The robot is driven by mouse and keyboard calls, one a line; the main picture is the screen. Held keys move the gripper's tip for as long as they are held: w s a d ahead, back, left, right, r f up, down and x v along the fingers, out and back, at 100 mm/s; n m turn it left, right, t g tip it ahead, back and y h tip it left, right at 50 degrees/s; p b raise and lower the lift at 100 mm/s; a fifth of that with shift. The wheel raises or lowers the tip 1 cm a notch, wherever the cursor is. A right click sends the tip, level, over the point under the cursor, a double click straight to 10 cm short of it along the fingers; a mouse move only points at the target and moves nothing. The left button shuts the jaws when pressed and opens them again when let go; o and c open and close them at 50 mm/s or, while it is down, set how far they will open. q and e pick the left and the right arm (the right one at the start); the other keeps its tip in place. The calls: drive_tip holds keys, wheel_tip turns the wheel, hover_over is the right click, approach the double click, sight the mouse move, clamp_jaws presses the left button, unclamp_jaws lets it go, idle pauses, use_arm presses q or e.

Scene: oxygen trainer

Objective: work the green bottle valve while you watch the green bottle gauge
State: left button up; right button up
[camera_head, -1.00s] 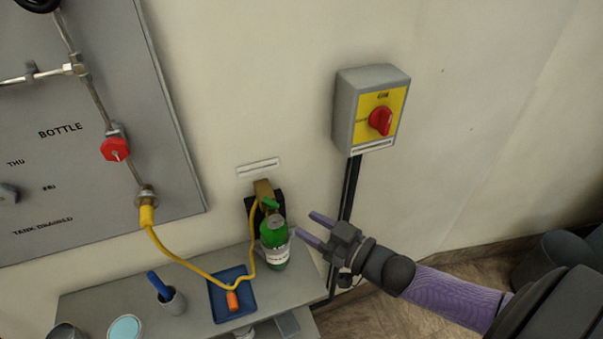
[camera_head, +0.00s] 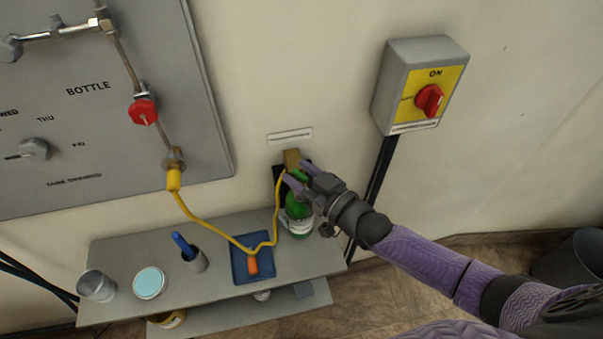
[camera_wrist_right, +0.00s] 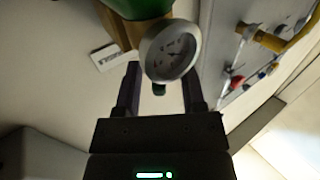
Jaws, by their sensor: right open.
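The green bottle (camera_head: 297,218) stands upright against the wall at the right end of the shelf; its top is hidden by my gripper in the head view. My right gripper (camera_head: 298,174) is open at the bottle's top, its fingers pointing at the wall. In the right wrist view, the round bottle gauge (camera_wrist_right: 170,50) lies just beyond and between the fingertips (camera_wrist_right: 160,69); its reading is too small to tell. My left gripper is out of view.
A yellow hose (camera_head: 205,229) runs from the grey panel (camera_head: 110,160) over the blue tray (camera_head: 238,270) towards the bottle. A cup with a blue-handled tool (camera_head: 195,261) and tins stand left on the shelf (camera_head: 120,252). A switch box (camera_head: 397,85) hangs at right.

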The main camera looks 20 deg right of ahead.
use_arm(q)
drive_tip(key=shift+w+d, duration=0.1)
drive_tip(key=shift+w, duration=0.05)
use_arm(e)
drive_tip(key=shift+c, duration=0.7)
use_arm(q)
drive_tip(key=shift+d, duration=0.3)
use_arm(e)
clamp_jaws()
